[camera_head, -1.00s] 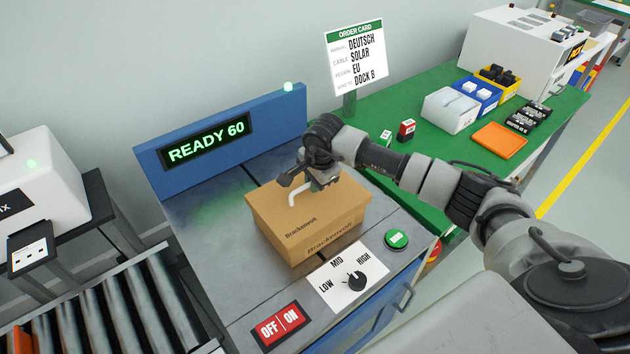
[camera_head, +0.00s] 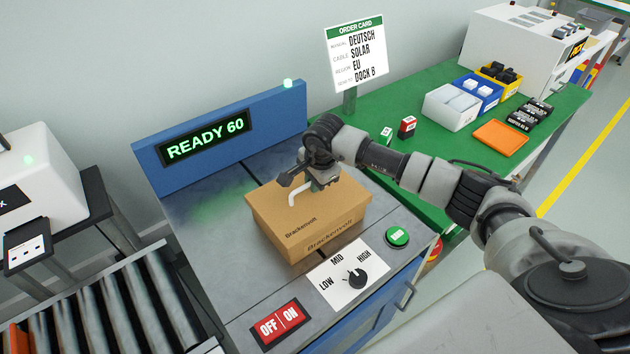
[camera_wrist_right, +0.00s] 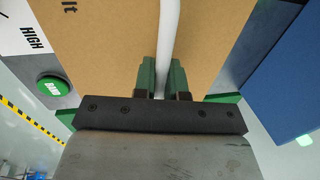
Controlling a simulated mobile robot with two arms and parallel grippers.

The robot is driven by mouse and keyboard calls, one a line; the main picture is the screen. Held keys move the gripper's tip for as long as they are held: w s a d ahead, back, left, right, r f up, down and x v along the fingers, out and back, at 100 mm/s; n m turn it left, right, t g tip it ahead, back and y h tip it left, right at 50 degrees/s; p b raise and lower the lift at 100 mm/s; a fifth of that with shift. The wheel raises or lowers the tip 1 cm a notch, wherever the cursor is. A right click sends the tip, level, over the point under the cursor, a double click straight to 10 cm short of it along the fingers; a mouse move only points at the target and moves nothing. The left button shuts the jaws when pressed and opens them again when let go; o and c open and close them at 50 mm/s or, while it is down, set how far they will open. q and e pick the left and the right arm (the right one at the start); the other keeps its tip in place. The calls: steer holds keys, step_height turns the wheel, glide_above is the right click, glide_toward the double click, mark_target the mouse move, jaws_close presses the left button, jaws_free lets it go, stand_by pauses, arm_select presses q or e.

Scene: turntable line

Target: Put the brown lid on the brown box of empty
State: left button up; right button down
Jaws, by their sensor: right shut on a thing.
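The brown lid (camera_head: 301,215) sits on top of the brown box (camera_head: 330,240), on the grey machine top. Both bear the print "Brackenvolt". The lid carries a white handle (camera_head: 295,197), which also shows in the right wrist view (camera_wrist_right: 168,40). My right gripper (camera_head: 318,182) is above the lid, and in the right wrist view its green fingers (camera_wrist_right: 162,78) are shut on the handle. The lid looks level and flush on the box; any small gap cannot be told. The inside of the box is hidden. My left gripper is not in view.
A blue panel (camera_head: 222,130) reading "READY 60" stands behind the box. A dial (camera_head: 356,278), a red OFF/ON switch (camera_head: 278,325) and a green button (camera_head: 397,238) lie in front. A roller conveyor (camera_head: 100,315) is at left; a green table (camera_head: 450,145) holds bins at right.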

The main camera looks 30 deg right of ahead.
steer(key=c, duration=1.1)
jaws_free()
steer(key=shift+r, duration=0.1)
step_height(320, 180, up, 10)
steer(key=s+b, duration=0.1)
steer(key=s, duration=0.1)
steer(key=shift+r, duration=0.2)
steer(key=shift+s+d, duration=0.1)
